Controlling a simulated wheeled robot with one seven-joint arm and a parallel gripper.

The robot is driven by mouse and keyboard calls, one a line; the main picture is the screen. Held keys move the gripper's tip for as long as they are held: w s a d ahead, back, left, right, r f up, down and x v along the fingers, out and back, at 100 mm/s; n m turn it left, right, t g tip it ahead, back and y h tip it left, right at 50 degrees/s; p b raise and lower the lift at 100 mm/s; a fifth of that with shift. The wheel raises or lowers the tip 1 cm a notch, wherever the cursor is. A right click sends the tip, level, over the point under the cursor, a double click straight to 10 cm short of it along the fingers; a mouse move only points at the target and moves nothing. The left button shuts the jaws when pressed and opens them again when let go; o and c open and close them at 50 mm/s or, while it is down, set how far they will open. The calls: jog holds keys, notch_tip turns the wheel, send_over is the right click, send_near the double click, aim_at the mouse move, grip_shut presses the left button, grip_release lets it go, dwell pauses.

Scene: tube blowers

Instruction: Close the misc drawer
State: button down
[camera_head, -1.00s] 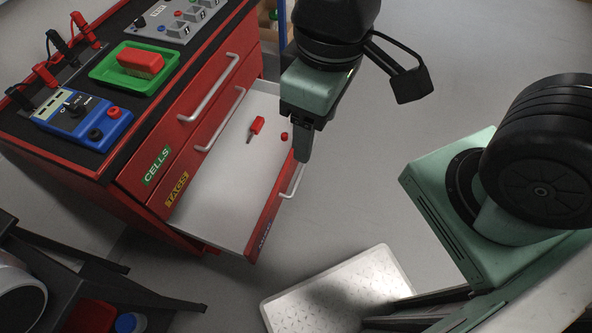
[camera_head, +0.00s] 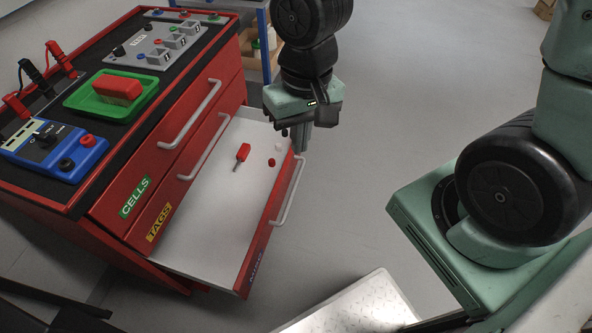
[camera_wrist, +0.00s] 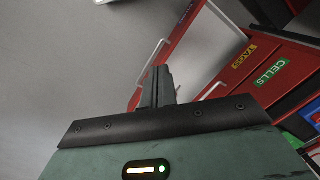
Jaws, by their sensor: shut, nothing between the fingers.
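The misc drawer (camera_head: 200,222) is the lowest drawer seen on the red cabinet and stands pulled out. Its interior is white, its front red, with a pale bar handle (camera_head: 289,191); the label on the front is hard to read. A red-handled tool (camera_head: 242,153) and small red and pale pieces lie inside. My gripper (camera_head: 300,143) is shut and empty, pointing down by the far end of the drawer front. In the wrist view its fingers (camera_wrist: 157,84) overlap the red drawer front (camera_wrist: 184,25), close to the handle (camera_wrist: 151,62). Contact cannot be told.
The CELLS drawer (camera_head: 134,197) and the TAGS drawer (camera_head: 158,222) above look shut. A green tray (camera_head: 75,100) and a blue meter (camera_head: 45,150) sit on the cabinet top. A blue-framed shelf (camera_head: 267,50) stands behind. The floor right of the drawer is clear.

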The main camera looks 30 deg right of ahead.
jog(key=w+d+f+m+t+y+b, duration=0.1)
jog(key=w+d+f+m+y+b, duration=0.15)
jog(key=w+d+f+m, duration=0.4)
jog(key=w+d+f+m+t+y+b, duration=0.1)
jog(key=d+f+m+t+b, duration=0.2)
jog(key=f+m, duration=0.65)
jog(key=w+d+f+m+y+b, duration=0.25)
jog(key=d+f+m+b, duration=0.25)
jog(key=f, duration=0.5)
jog(key=m+t+b, duration=0.3)
jog(key=m+b, duration=0.2)
jog(key=m, duration=0.1)
send_near(290, 163)
notch_tip(290, 163, down, 4)
jog(key=w+a, duration=0.2)
jog(key=shift+a+r+h, duration=0.1)
jog(key=shift+a+h, duration=0.15)
jog(key=shift+h, duration=0.05)
jog(key=shift+w+a, duration=0.4)
jog(key=shift+w, duration=0.05)
